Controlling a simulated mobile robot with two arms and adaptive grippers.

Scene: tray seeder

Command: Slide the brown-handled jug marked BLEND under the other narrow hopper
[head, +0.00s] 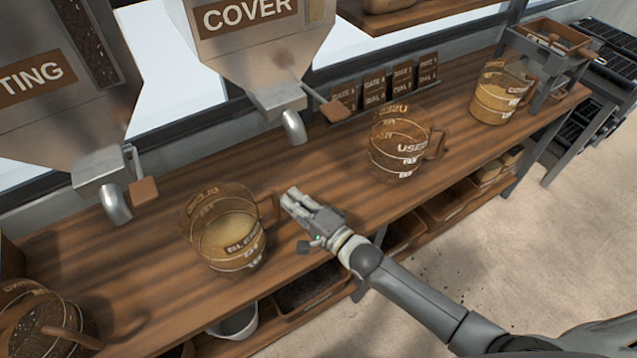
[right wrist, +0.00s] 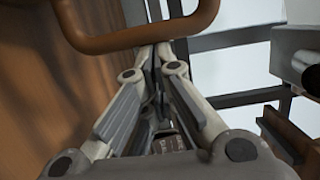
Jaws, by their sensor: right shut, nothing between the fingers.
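The jug marked BLEND (head: 228,258) is clear with a brown handle and pale grain inside. It stands upright on the bench, between and in front of the two hopper spouts. My right gripper (head: 287,199) is shut and empty, just right of the jug's handle (head: 268,207). The handle (right wrist: 140,42) also crosses ahead of my fingertips in the right wrist view; contact is unclear. The COVER hopper (head: 255,45) has a spout (head: 294,128) behind my gripper. The hopper ending in TING (head: 60,110) has its spout (head: 116,205) left of the jug. My left gripper is not in view.
A jug marked USED (head: 397,160) and another grain-filled jug (head: 497,100) stand farther right on the bench (head: 330,165). A dark-filled jug (head: 30,320) is at the lower left. Brown hopper levers (head: 335,111) stick out. Bench under the COVER spout is clear.

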